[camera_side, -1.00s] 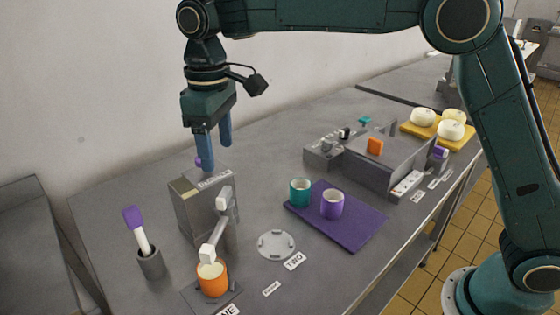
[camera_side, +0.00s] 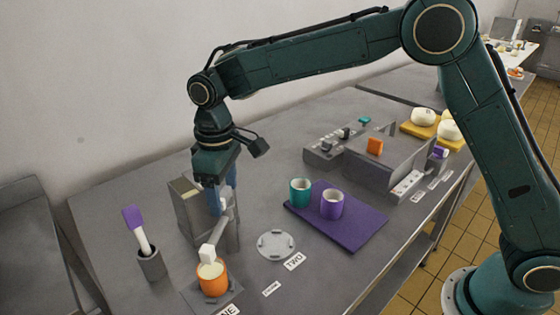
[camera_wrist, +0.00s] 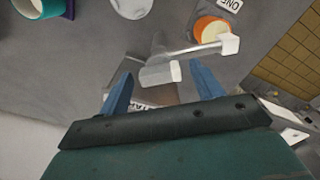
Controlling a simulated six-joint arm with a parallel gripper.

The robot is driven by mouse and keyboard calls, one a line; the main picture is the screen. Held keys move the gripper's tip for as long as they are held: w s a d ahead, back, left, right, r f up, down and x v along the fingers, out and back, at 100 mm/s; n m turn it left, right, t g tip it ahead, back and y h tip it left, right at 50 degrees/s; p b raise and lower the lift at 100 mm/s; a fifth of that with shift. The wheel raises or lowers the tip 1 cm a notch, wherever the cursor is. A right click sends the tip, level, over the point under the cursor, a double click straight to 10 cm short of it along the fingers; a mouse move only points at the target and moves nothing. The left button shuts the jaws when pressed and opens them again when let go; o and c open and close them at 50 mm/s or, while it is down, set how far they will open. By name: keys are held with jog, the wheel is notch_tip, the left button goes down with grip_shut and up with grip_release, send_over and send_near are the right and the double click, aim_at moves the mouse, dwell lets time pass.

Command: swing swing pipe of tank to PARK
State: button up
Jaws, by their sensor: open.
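The tank (camera_side: 190,215) is a grey box at the left of the bench. Its swing pipe (camera_side: 222,229) reaches forward to a white spout block (camera_side: 207,254) over an orange cup (camera_side: 214,280) beside the ONE label. In the wrist view the pipe (camera_wrist: 190,51) runs from a pale pivot knob (camera_wrist: 160,73) to the white end at the orange cup (camera_wrist: 207,30). My gripper (camera_side: 222,202) is low at the tank's front. Its blue fingers are open, with the knob between and slightly beyond them in the wrist view (camera_wrist: 161,88). Contact cannot be told.
A round grey plate (camera_side: 276,245) lies beside the TWO label (camera_side: 294,261). A purple mat (camera_side: 350,228) holds a teal cup (camera_side: 300,190) and a purple cup (camera_side: 333,203). A grey control unit (camera_side: 385,165) is farther back.

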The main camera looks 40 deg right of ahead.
jog(key=c, duration=1.4)
jog(key=shift+n, duration=0.5)
jog(key=n, duration=0.9)
jog(key=shift+n, duration=0.4)
jog(key=shift+r, duration=0.1)
jog(key=o, duration=1.4)
